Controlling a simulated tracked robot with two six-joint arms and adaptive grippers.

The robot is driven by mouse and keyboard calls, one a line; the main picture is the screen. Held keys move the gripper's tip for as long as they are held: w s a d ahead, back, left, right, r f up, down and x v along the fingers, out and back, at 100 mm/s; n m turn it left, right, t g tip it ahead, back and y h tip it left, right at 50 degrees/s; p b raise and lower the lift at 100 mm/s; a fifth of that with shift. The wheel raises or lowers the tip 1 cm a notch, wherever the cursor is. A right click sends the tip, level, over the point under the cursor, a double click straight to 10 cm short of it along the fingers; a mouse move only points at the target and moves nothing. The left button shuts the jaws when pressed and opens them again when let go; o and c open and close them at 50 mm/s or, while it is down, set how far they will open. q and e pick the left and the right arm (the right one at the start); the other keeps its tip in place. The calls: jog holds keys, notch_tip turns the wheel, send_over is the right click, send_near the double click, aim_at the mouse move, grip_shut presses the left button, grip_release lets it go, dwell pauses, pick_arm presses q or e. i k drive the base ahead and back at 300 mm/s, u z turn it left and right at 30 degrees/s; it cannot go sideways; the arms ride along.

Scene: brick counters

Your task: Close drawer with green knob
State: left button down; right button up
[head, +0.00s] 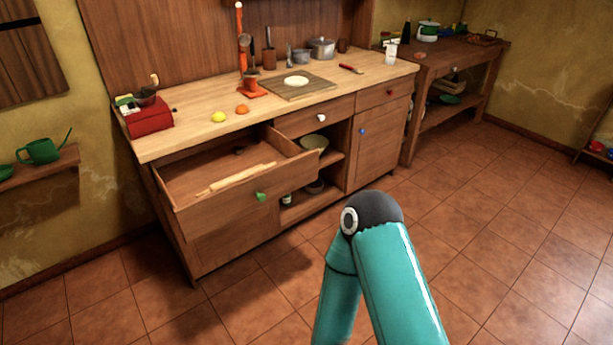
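The drawer (222,208) with the green knob (261,196) is pulled well out of the left part of the wooden counter. A rolling pin (236,178) lies inside it, with a small dark item near the back. The green knob sits on the drawer's front face. Neither of my grippers is in the head view. A teal arm segment of mine rises from the bottom, right of the drawer and apart from it in the picture.
The drawer with a white knob (321,118) and the one with a red knob (390,93) look shut. A door with a blue knob (362,131) is below. Open shelves hold a bowl (314,142). A red box (149,118) stands on the counter. Tiled floor in front is clear.

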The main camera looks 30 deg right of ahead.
aim_at(181, 175)
jog(key=z, duration=0.2)
jog(key=i, duration=1)
jog(key=z, duration=0.9)
jog(key=i, duration=0.5)
jog(key=z, duration=0.4)
jog(key=k, duration=0.9)
jog(key=z, duration=0.15)
jog(key=i, duration=0.9)
jog(key=u, duration=0.1)
